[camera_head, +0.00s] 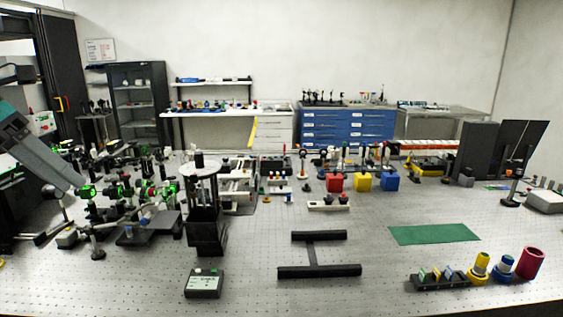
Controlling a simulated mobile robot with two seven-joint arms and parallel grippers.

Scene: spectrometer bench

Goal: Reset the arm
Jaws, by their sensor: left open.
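My left arm comes in from the left edge, a teal and grey shape angled down to the right. My left gripper (72,190) is at its lower end, over the left part of the bench among black and green optic mounts (140,190). It is open, and I see nothing held in it. The mounts partly clutter the view of the fingertips, so I cannot tell if they touch anything. My right gripper is not in view.
The perforated bench (380,285) has free room at front centre. On it are a black H-shaped frame (318,271), a green mat (433,234), a small black box (204,284), a round-topped black stand (206,235), red, yellow and blue blocks (363,182), and coloured cylinders (530,263) at front right.

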